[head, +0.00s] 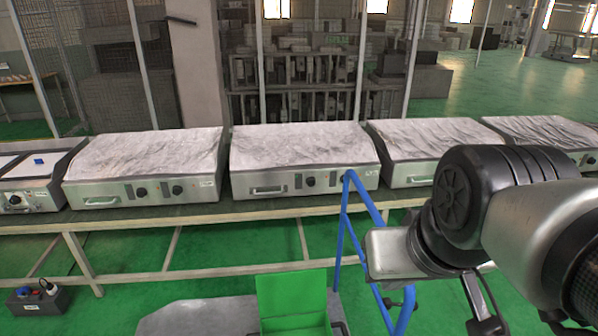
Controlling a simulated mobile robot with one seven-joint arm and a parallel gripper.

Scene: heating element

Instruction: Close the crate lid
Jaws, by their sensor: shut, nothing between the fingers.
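A green crate (297,327) stands low at the bottom middle, partly cut off by the lower edge of the head view. Its green lid (292,292) is open and raised at the back of the crate. The front of the crate and its inside are mostly out of frame. My arm reaches in from the right, with a black joint and a silver part to the right of the crate, apart from the lid.
A blue metal frame (342,235) stands between the crate and my arm. A grey surface (195,318) lies around the crate. Behind it, a long bench (215,211) carries several silver appliances with greyish covers (300,147). A dark box (35,302) sits on the green floor at left.

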